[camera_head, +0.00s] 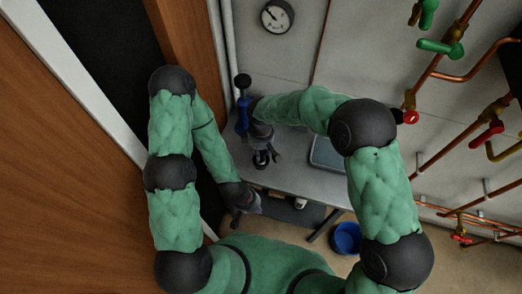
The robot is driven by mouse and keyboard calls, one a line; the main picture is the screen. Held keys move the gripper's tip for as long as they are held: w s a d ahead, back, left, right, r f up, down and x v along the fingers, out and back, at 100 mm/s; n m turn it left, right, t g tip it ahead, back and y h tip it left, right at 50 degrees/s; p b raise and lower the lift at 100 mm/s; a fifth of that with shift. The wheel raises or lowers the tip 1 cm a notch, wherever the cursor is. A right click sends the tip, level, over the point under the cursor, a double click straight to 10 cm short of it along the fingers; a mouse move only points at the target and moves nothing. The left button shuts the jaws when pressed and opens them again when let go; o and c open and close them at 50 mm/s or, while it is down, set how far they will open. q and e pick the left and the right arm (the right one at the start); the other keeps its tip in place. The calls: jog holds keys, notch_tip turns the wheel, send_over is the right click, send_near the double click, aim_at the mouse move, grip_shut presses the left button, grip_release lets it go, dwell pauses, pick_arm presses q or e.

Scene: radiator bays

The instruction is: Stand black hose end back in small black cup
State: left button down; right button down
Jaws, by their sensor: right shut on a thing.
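My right gripper (264,150) points down over the left end of the grey bench. It is shut on a small dark thing, most likely the black hose end (261,158). Dark parts overlap there, so I cannot tell the small black cup from the hose end, or whether the end stands in it. My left gripper (243,206) is lower in the picture, by the bench's front left edge and apart from the hose end. Its fingers are too small and dark to tell whether they are open.
A blue and black upright tool (242,105) stands close to my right wrist. A grey tray (327,153) lies on the bench (292,178), right of my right gripper. A blue bucket (346,238) stands on the floor. Copper pipes with valves (440,47) line the right wall.

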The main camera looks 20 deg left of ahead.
jog(key=shift+f, duration=0.25)
jog(key=c, duration=0.9)
grip_release()
jog(key=shift+r, duration=0.25)
notch_tip(320, 180, up, 12)
jog(key=shift+r+p, duration=0.1)
jog(key=shift+p, duration=0.55)
